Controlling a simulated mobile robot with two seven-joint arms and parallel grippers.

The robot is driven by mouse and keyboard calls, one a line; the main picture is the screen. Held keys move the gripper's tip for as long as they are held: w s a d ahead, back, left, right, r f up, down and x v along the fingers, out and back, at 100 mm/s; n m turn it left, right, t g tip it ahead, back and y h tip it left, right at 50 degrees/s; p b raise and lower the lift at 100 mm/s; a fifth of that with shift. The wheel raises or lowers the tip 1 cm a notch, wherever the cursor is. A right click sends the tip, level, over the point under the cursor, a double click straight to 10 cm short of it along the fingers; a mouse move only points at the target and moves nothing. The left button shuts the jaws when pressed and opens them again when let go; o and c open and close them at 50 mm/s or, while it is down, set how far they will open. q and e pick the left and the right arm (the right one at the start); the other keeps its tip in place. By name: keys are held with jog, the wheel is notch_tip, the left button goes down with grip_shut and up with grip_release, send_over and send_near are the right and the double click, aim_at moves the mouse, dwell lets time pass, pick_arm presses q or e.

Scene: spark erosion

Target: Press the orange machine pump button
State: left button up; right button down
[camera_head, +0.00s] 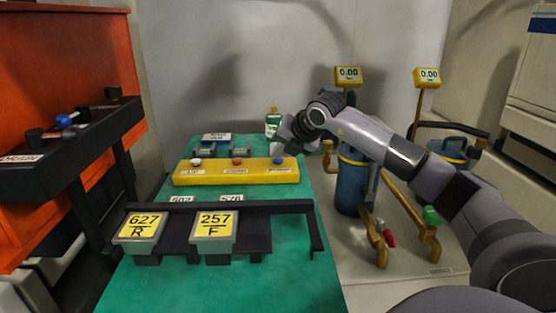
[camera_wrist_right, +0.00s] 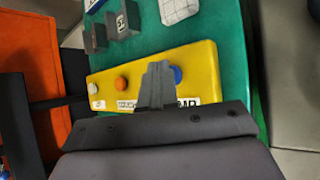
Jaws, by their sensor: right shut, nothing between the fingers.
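A yellow button box (camera_head: 225,178) lies on the green table top, with a white button (camera_head: 196,162), an orange button (camera_head: 237,161) and a blue button (camera_head: 277,161) in a row. The box also shows in the right wrist view (camera_wrist_right: 205,62), with the orange button (camera_wrist_right: 121,84) and blue button (camera_wrist_right: 177,75). The label by the blue button is partly hidden and ends in "MP". My right gripper (camera_head: 292,146) is shut and empty near the blue end of the box. In the wrist view its fingertips (camera_wrist_right: 159,66) overlap the blue button's left edge; contact cannot be told. My left gripper is out of view.
An orange machine (camera_head: 75,60) with a dark control shelf stands at left. A black rack (camera_head: 290,210) with yellow labelled blocks stands in front of the box. Blue tanks with brass pipes stand right.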

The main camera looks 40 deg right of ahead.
aim_at(281, 160)
dwell(0.5)
jog(key=shift+r+p, duration=0.55)
jog(key=shift+r, duration=0.15)
notch_tip(281, 160, up, 5)
jog(key=p, duration=0.4)
dwell(0.8)
